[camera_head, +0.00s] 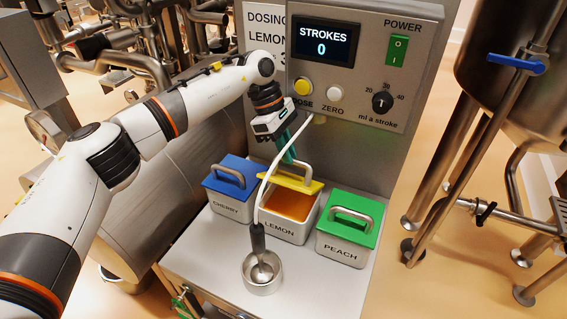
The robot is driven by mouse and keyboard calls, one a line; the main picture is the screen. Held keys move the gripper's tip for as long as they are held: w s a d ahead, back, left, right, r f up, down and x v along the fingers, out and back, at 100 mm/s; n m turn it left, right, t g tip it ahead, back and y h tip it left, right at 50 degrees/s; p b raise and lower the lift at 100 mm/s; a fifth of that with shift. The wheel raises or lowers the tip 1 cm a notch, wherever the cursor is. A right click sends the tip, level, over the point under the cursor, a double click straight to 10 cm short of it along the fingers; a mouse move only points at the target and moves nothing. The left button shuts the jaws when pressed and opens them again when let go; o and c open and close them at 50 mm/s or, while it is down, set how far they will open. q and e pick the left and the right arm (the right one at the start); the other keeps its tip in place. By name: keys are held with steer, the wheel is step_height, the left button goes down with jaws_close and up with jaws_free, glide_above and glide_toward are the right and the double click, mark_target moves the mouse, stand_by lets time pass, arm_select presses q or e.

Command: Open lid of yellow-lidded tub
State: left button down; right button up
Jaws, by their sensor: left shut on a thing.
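Whether the lid is hinged or fully apart from the tub, I cannot tell. My left gripper (289,157), with teal fingers, reaches down from the upper left and is shut on the yellow lid at its grey handle. The fingertips partly hide the handle. My right gripper is not in view.
The blue-lidded cherry tub (226,201) and green-lidded peach tub (342,249) flank the lemon tub, both closed.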

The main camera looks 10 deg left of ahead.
arm_select(q)
steer(key=shift+w+f, duration=0.15)
steer(key=shift+w, duration=0.05)
stand_by(0.3)
steer(key=c, duration=1.5)
jaws_free()
steer(key=shift+w+d+f, duration=0.15)
steer(key=shift+o, duration=0.5)
steer(key=shift+w, duration=0.2)
steer(key=shift+s+r, duration=0.15)
steer(key=shift+r, duration=0.35)
steer(key=b+v, duration=0.1)
steer(key=v, duration=1)
steer(key=shift+w, duration=0.25)
